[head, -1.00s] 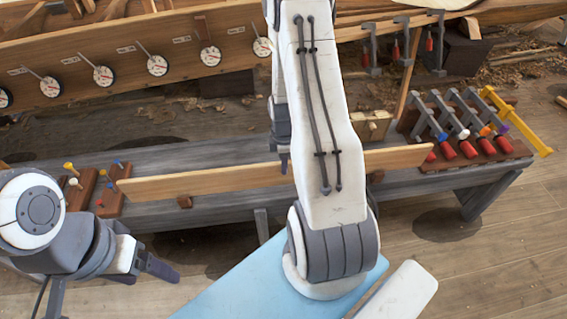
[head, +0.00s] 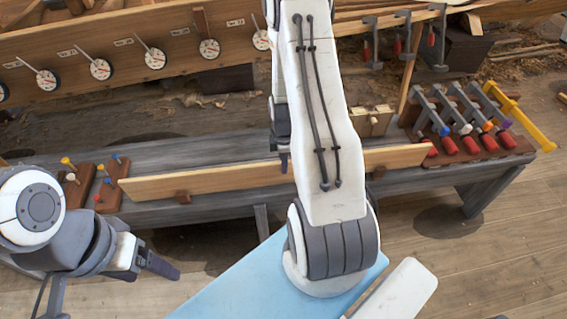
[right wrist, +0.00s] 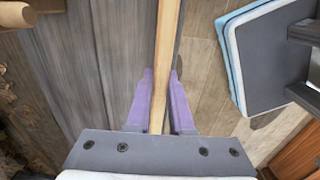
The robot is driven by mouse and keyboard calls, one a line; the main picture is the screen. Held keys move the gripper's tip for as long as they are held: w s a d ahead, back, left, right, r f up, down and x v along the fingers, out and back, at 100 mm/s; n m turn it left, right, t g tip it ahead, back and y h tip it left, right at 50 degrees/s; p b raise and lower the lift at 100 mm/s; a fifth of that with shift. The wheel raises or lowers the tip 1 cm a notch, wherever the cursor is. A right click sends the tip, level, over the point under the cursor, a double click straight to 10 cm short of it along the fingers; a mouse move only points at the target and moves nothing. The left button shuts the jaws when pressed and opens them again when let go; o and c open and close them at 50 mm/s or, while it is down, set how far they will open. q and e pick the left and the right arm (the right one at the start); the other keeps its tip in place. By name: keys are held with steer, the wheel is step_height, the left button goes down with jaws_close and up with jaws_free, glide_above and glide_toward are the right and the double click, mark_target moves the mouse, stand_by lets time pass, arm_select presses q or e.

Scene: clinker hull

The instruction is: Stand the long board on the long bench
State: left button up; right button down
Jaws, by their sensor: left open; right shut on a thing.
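The long board (head: 230,180) is a pale, narrow plank, on edge and lengthwise along the long grey bench (head: 230,150). My right gripper (right wrist: 161,78) is shut on the board, with a purple finger on each side in the right wrist view. In the head view my right arm covers the board's middle and the grip. Small brown blocks (head: 183,196) on the bench show at the board's lower edge. I cannot tell whether the board touches them or the bench top. My left gripper (head: 160,268) is open and empty, in front of the bench's left part.
A rack of clamps with red handles (head: 472,144) is on the bench's right end, close to the board's right end. Small brown racks with colored-handled tools (head: 112,190) are at the left end. A wooden hull with dials (head: 155,58) stands behind.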

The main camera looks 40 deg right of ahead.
steer(key=shift+f, duration=0.15)
steer(key=c, duration=0.7)
jaws_free()
step_height(320, 180, up, 10)
steer(key=shift+r+p, duration=0.25)
steer(key=shift+p, duration=0.8)
